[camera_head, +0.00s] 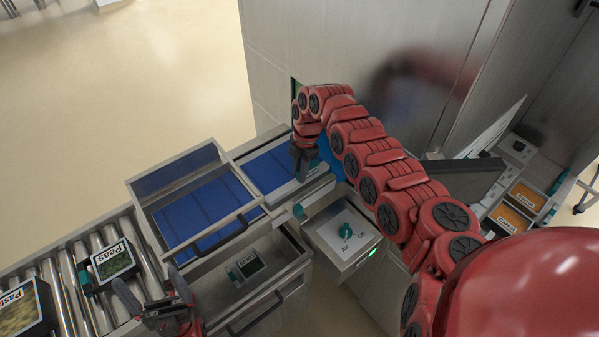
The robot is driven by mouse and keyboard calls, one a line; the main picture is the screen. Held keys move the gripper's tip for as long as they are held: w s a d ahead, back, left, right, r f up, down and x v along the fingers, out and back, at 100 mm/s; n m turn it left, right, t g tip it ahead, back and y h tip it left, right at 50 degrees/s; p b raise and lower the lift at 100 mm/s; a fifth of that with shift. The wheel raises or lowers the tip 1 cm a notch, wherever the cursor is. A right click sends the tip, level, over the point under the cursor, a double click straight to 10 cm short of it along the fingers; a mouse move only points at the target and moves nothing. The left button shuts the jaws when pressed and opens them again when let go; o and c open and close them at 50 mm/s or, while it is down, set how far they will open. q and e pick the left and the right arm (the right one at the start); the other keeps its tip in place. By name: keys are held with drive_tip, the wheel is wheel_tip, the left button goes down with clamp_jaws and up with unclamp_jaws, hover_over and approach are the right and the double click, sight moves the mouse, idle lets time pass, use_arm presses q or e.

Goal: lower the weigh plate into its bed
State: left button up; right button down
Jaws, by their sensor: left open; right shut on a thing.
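My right gripper (307,170) points down over the far end of the blue-belted machine. It is shut on what looks like the weigh plate (288,192), a narrow grey metal piece with teal tabs near it. The gripper hides part of the plate. The plate lies low, near the end of the blue belt (268,170); I cannot tell whether it rests in its bed or hangs just above it. The bed is not clearly visible. My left gripper (153,292) is open and empty at the bottom left, over the front of the machine.
A framed lid with a handle (212,243) stands over blue belting. Below it, an open drawer (280,288) holds a small dark item. Peas (118,262) and pasta (22,308) trays sit on rollers left.

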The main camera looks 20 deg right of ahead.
drive_tip(key=shift+f+b, duration=1.15)
drive_tip(key=shift+b, duration=0.05)
idle(0.9)
idle(0.3)
drive_tip(key=c, duration=0.6)
unclamp_jaws()
drive_tip(key=shift+c, duration=0.2)
drive_tip(key=shift+o, duration=0.2)
drive_tip(key=o, duration=0.5)
